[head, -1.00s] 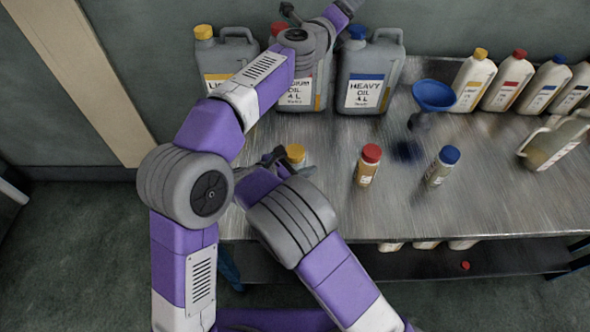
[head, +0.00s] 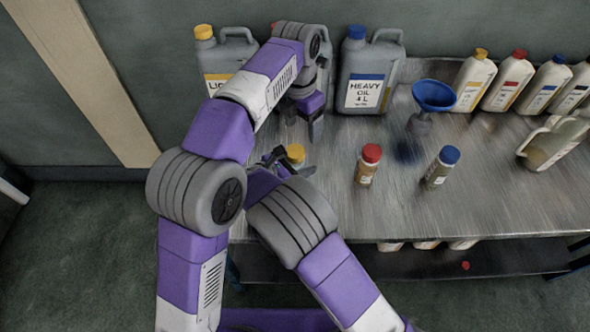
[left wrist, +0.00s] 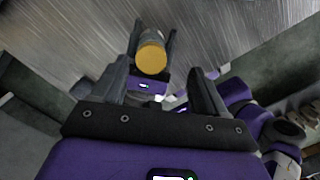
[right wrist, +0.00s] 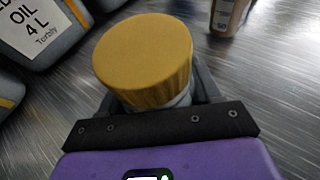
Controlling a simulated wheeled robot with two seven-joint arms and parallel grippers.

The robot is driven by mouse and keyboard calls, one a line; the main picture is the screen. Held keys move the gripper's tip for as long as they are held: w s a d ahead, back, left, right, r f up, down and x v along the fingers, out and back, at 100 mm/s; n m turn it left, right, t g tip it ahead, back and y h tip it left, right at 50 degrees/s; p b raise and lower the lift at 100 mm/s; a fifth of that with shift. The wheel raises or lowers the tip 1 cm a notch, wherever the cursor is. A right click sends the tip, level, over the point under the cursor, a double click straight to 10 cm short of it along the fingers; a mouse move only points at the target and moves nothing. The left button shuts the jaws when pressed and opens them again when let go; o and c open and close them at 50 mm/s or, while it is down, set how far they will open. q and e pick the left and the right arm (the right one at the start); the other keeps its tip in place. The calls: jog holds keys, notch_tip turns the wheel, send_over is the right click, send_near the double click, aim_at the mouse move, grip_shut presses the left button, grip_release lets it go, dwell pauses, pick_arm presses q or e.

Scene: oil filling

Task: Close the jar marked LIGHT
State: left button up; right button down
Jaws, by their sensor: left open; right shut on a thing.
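A small jar with a yellow cap (head: 295,154) is at the left part of the table; its label is not readable. The yellow cap sits on top of the jar, large in the right wrist view (right wrist: 145,50) and also in the left wrist view (left wrist: 151,58); how tight it is I cannot tell. My right gripper (head: 281,165) is shut on the jar's body below the cap. My left gripper (head: 311,138) is open and empty, pointing down above the table, just behind and right of the jar. In the left wrist view the yellow cap shows beyond its spread fingers (left wrist: 160,85).
A red-capped jar (head: 367,165) and a blue-capped jar (head: 440,168) stand to the right. Large jugs, including the heavy oil jug (head: 368,75), line the back. A blue funnel (head: 433,96) stands near several white bottles (head: 472,82).

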aim_at(295, 151)
pick_arm(q)
jog(key=shift+s+a+y, duration=0.35)
jog(key=shift+a+y, duration=0.15)
jog(key=shift+a, duration=0.35)
jog(key=shift+f, duration=3.95)
jog(key=c, duration=1.1)
jog(key=m, duration=0.6)
jog(key=shift+m, duration=0.3)
